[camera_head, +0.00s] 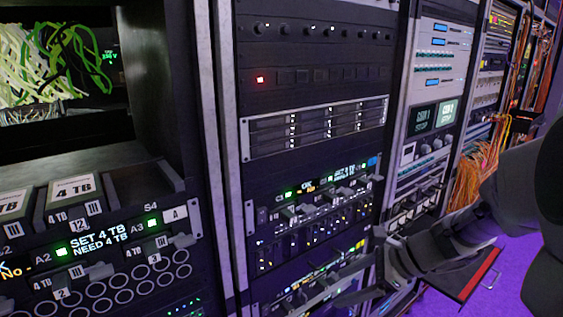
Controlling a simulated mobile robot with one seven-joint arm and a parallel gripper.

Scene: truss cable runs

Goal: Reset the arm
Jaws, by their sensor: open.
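My dark arm reaches in from the right edge in the head view. My gripper (371,270) is at its end, low in front of the middle rack, with its fingers apart. I see nothing between the fingers. The gripper is dark against dark equipment, so its exact gap to the rack is hard to tell. The arm hides part of the lower rack and floor.
At left, a bay holds cartridges labelled 4 TB (72,188) above a display (92,240) reading "SET 4 TB NEED 4 TB". The middle rack has a drive unit (318,127). A red-edged tray (470,275) lies low behind my arm. Orange cables (470,180) hang at right.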

